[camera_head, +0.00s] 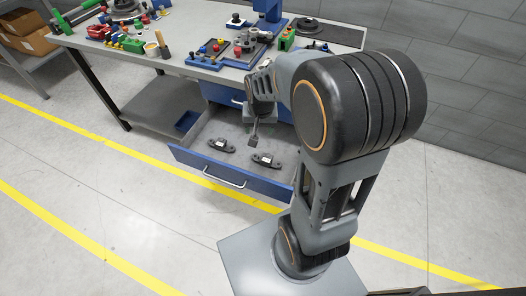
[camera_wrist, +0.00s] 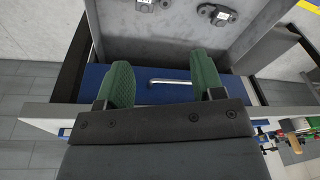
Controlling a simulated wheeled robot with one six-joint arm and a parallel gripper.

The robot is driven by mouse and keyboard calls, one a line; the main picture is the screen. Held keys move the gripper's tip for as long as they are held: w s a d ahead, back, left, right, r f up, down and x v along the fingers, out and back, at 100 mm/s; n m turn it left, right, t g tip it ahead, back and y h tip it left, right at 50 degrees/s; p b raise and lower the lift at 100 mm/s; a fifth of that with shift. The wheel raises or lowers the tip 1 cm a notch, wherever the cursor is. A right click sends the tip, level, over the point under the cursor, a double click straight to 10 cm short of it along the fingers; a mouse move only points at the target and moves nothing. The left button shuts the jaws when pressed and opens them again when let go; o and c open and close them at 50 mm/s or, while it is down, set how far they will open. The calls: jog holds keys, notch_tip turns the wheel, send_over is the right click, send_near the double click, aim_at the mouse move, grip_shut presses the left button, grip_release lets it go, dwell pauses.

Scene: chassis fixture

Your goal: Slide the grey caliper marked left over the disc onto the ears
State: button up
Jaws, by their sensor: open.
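Two dark grey calipers with small white labels lie apart in the open drawer: one at the left (camera_head: 222,145) and one at the right (camera_head: 265,160). Both show at the top of the wrist view, one (camera_wrist: 146,5) and the other (camera_wrist: 217,14). The label marks are too small to read, so I cannot tell which is marked left. My gripper (camera_head: 254,139) hangs over the drawer's back part. Its green fingers (camera_wrist: 165,80) are wide apart with nothing between them. A dark flat disc (camera_head: 310,27) lies on the bench; I cannot tell whether it is the task's disc. I cannot make out the ears.
The open drawer (camera_head: 232,181) has a blue front and a handle. A closed blue drawer front with a handle (camera_wrist: 168,81) lies beyond my fingers. The bench (camera_head: 205,72) above carries several parts and fixtures. A blue bin (camera_head: 187,121) sits on the lower shelf.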

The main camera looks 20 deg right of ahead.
aim_at(266, 159)
jog(key=w+d+f+m+b, duration=0.1)
jog(key=f, duration=0.5)
jog(key=w+d+f+m+g+b, duration=0.1)
jog(key=w+d+f+m, duration=0.1)
jog(key=f, duration=0.5)
jog(key=w+d+f+m+b, duration=0.1)
jog(key=w+d+f, duration=0.1)
jog(key=f, duration=0.4)
jog(key=shift+d+f+m+g, duration=0.15)
jog(key=shift+f+m+g, duration=0.15)
jog(key=shift+g, duration=0.1)
notch_tip(266, 159, down, 8)
jog(key=b, duration=0.6)
jog(key=shift+f, duration=0.1)
jog(key=shift+c, duration=0.2)
jog(key=c, duration=0.9)
jog(key=shift+w+r, duration=0.1)
jog(key=shift+r, duration=0.25)
jog(key=shift+r+p, duration=0.8)
jog(key=shift+p, duration=0.05)
jog(key=shift+r, duration=0.1)
